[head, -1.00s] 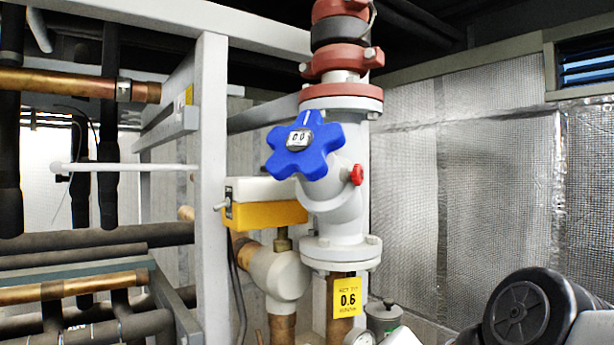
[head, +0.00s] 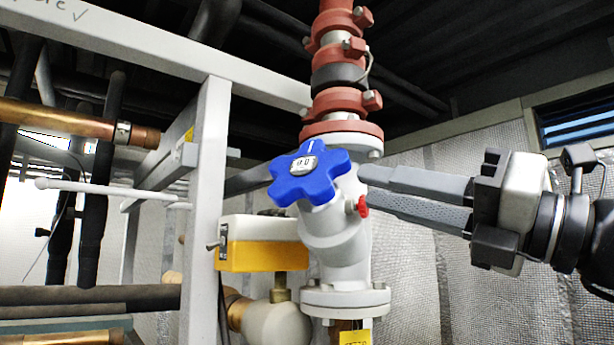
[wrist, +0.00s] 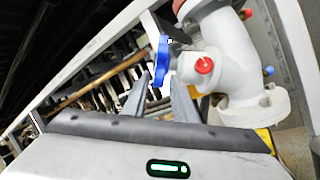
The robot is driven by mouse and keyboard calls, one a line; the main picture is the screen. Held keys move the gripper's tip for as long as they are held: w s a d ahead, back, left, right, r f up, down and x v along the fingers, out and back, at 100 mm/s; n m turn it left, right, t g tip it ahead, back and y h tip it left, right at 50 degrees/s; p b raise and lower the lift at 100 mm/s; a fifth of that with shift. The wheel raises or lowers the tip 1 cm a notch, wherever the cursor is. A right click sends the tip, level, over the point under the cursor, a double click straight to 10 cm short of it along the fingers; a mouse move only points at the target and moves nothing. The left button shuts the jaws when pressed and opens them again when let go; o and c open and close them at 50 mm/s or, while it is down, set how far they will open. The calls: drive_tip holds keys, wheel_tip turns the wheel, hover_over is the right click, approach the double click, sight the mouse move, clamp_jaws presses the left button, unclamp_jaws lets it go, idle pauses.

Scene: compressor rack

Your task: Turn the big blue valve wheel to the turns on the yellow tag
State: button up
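The blue valve wheel (head: 310,186), a lobed knob, sits on the grey valve body (head: 342,255). Its small counter (head: 304,165) appears to read 0.0. My gripper (head: 365,184) reaches in from the right, its fingertips close to the wheel's right side. In the wrist view, the fingers (wrist: 159,80) are apart and the wheel (wrist: 162,50) shows edge-on just beyond and between the tips. I cannot tell whether they touch it. The yellow tag (head: 355,338) is mostly cut off at the bottom edge of the head view.
A small red knob (head: 363,206) is on the valve body beside my lower finger; it also shows in the wrist view (wrist: 204,65). A yellow and white box (head: 262,243) stands below left of the wheel. A grey frame post (head: 205,210) is further left.

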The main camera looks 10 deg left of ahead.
sight(303, 171)
drive_tip(key=x, duration=1.3)
drive_tip(key=shift+f, duration=0.1)
clamp_jaws()
drive_tip(key=shift+p, duration=0.4)
